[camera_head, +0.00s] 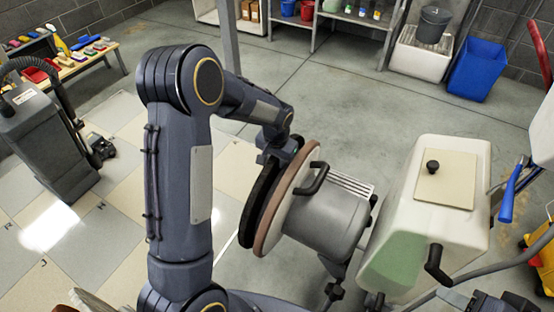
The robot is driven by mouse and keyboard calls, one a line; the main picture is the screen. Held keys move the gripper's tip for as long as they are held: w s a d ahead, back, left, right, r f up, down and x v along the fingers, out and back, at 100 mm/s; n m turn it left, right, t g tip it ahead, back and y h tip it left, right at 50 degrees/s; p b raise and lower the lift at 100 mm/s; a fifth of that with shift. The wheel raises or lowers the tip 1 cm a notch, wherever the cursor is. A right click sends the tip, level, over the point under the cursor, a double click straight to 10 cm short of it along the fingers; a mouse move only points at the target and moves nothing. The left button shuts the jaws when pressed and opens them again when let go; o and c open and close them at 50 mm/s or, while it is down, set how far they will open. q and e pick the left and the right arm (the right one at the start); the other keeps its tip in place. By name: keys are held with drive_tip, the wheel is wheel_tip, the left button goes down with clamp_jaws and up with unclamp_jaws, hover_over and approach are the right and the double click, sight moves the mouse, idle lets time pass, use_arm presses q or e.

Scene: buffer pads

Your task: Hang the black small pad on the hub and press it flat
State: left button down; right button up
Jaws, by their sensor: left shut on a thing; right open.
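The black small pad (258,206) is a thin dark disc standing on edge in the middle of the view. My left gripper (282,150) is shut on its upper edge; the fingertips are partly hidden by my wrist. The pad is beside the reddish-brown disc on the left face of the tipped grey machine head (325,215), nearly parallel to it. The hub itself is hidden, and I cannot tell whether the pad touches it. My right gripper (502,302) shows only in part at the bottom right edge, open and away from the pad.
A cream tank (467,164) with a greenish lower part stands right of the machine head. A dark grey machine (45,140) with a hose stands at the left. A blue bin (478,69) and shelves line the back. The floor behind the machine is clear.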

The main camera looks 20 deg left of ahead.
use_arm(q)
drive_tip(key=c, duration=1.1)
unclamp_jaws()
drive_tip(key=shift+s+f, duration=0.1)
drive_tip(key=shift+f, duration=0.05)
drive_tip(key=shift+c, duration=0.2)
